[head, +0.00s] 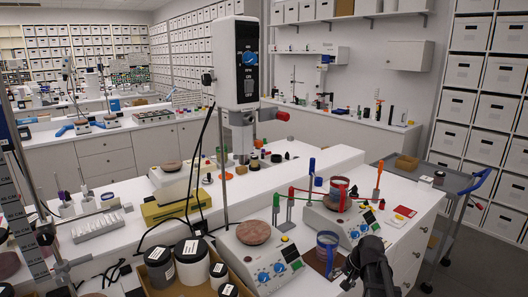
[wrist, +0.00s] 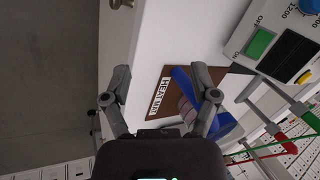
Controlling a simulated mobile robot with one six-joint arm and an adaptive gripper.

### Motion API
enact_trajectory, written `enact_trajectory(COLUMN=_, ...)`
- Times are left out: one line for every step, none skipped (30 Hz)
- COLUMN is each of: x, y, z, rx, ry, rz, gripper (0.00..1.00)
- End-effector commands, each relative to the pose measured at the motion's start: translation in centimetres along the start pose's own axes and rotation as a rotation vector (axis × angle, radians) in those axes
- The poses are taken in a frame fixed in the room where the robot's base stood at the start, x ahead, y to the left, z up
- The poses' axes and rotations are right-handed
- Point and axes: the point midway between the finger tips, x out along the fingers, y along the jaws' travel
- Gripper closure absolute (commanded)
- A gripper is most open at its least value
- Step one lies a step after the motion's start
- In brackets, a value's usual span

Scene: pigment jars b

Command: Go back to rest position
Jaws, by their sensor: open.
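My gripper (head: 370,262) is at the lower right of the head view, by the front of the bench. In the wrist view its two fingers (wrist: 163,92) are spread wide apart with nothing held between them. A jar with blue on it (head: 327,248) stands on a brown heat mat (head: 312,254), just left of my gripper in the head view. In the wrist view the blue jar (wrist: 220,122) is partly hidden by one finger, and the mat (wrist: 178,72) shows its "HEAT MAT" label.
A hotplate stirrer (head: 352,228) carries a red and blue vessel (head: 339,190). Another hotplate (head: 265,262) stands to its left, near a box of labelled jars (head: 192,262). A cart (head: 450,180) stands at the right. Grey floor lies beyond the bench edge in the wrist view.

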Motion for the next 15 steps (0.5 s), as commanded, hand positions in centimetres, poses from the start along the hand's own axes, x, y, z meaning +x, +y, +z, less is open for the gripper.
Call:
enact_trajectory(x=1.1, y=0.1, z=1.5, rx=-0.036, ry=-0.008, rz=0.023, gripper=0.24)
enact_trajectory(x=1.4, y=0.1, z=2.1, rx=-0.056, ry=-0.011, rz=0.039, gripper=0.24)
enact_trajectory(x=1.8, y=0.1, z=3.0, rx=-0.086, ry=-0.017, rz=0.058, gripper=0.24)
enact_trajectory(x=2.1, y=0.2, z=3.7, rx=-0.106, ry=-0.021, rz=0.074, gripper=0.24)
enact_trajectory(x=2.4, y=0.2, z=4.4, rx=-0.129, ry=-0.026, rz=0.090, gripper=0.24)
enact_trajectory(x=2.9, y=0.3, z=5.4, rx=-0.162, ry=-0.034, rz=0.113, gripper=0.24)
enact_trajectory(x=3.2, y=0.4, z=6.3, rx=-0.187, ry=-0.039, rz=0.131, gripper=0.24)
enact_trajectory(x=3.5, y=0.5, z=7.1, rx=-0.214, ry=-0.045, rz=0.149, gripper=0.24)
enact_trajectory(x=4.0, y=0.6, z=8.2, rx=-0.251, ry=-0.053, rz=0.176, gripper=0.24)
enact_trajectory(x=4.3, y=0.8, z=9.2, rx=-0.281, ry=-0.060, rz=0.196, gripper=0.24)
enact_trajectory(x=4.7, y=0.9, z=10.1, rx=-0.310, ry=-0.067, rz=0.217, gripper=0.24)
enact_trajectory(x=5.0, y=1.2, z=11.2, rx=-0.349, ry=-0.075, rz=0.245, gripper=0.24)
enact_trajectory(x=5.3, y=1.3, z=11.9, rx=-0.376, ry=-0.081, rz=0.265, gripper=0.24)
enact_trajectory(x=5.5, y=1.5, z=12.7, rx=-0.402, ry=-0.087, rz=0.283, gripper=0.24)
enact_trajectory(x=5.7, y=1.6, z=13.5, rx=-0.433, ry=-0.095, rz=0.306, gripper=0.24)
